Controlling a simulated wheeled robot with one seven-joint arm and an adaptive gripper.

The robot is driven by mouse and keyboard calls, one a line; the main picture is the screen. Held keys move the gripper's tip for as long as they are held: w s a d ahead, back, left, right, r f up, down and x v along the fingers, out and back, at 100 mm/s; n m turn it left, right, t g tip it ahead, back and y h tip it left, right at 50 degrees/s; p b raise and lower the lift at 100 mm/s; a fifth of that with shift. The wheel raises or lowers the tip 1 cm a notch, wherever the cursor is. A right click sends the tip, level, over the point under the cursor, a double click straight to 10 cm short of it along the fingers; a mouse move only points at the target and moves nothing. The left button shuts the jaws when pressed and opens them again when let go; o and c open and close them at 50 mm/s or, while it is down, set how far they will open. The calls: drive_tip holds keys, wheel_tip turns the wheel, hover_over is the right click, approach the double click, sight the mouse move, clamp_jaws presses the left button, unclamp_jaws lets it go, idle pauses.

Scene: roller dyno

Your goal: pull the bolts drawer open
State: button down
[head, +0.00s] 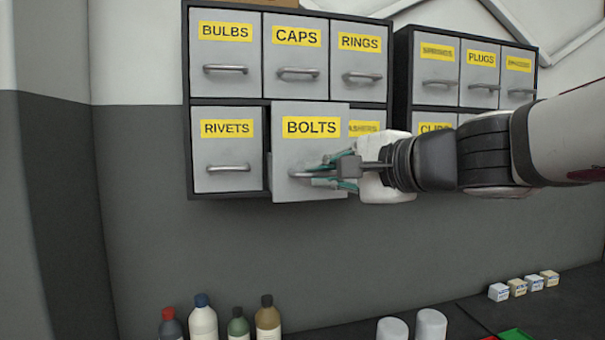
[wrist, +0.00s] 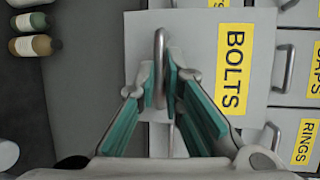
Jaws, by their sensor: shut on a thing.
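The bolts drawer (head: 310,166) is in the bottom row of the left wall cabinet, at its middle. It stands out from the cabinet front, partly open, with part of its left side showing. Its yellow BOLTS label also shows sideways in the wrist view (wrist: 231,67). My gripper (head: 338,172) reaches in from the right, its green-padded fingers at the drawer's handle. In the wrist view the fingers (wrist: 160,88) are closed around the metal bar handle (wrist: 159,60). In the head view my gripper hides part of the handle.
The rivets drawer (head: 226,152) is closed on the left. The rings drawer (head: 358,58) and caps drawer (head: 296,54) are closed above. A second cabinet (head: 402,70) stands to the right. Several bottles (head: 202,322) and small boxes (head: 517,287) sit below. The space before the bolts drawer looks clear.

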drive_tip(key=c, duration=1.7)
unclamp_jaws()
drive_tip(key=v, duration=1.2)
drive_tip(key=s+d+f+n+g+h, duration=0.2)
drive_tip(key=s+f+n+h, duration=0.1)
drive_tip(key=f, duration=0.5)
drive_tip(key=s+d+f+n+g+h, duration=0.2)
drive_tip(key=s+f+n, duration=0.3)
drive_tip(key=f, duration=0.3)
drive_tip(key=s+d+f+n+g+h, duration=0.2)
drive_tip(key=s+f+n+g+h, duration=0.2)
drive_tip(key=f, duration=0.4)
drive_tip(key=shift+s, duration=0.45)
